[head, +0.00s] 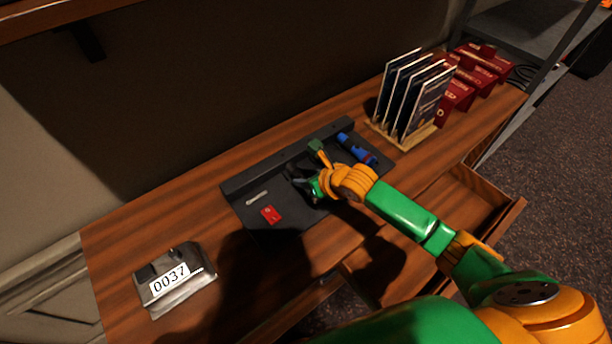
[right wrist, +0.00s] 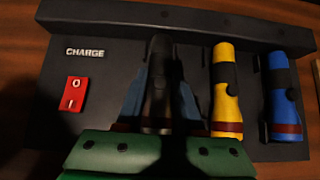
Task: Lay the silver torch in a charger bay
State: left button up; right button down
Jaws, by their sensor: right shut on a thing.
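The dark charger (head: 275,160) lies on the desk, with a raised back edge, a CHARGE label and a red switch (right wrist: 73,94). My right gripper (head: 303,182) is low over its middle. In the right wrist view the fingers are shut around a torch (right wrist: 158,85) that looks dark grey in shadow, likely the silver one. It points toward the back edge, left of the yellow torch (right wrist: 226,85). I cannot tell whether it touches the charger floor. The blue torch (right wrist: 283,90) lies at the right, also in the head view (head: 357,149). My left gripper is out of view.
A wooden rack of upright sleeves (head: 412,95) stands right of the charger, with red boxes (head: 470,78) beyond. A silver device marked 0037 (head: 172,282) sits at the desk's left. An open drawer (head: 470,205) juts out in front. Desk between device and charger is clear.

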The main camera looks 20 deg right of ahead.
jog(key=shift+f, duration=0.1)
jog(key=c, duration=0.5)
grip_release()
jog(key=shift+r, duration=0.25)
jog(key=v, duration=1.2)
jog(key=shift+f+p, duration=0.1)
jog(key=shift+p, duration=0.3)
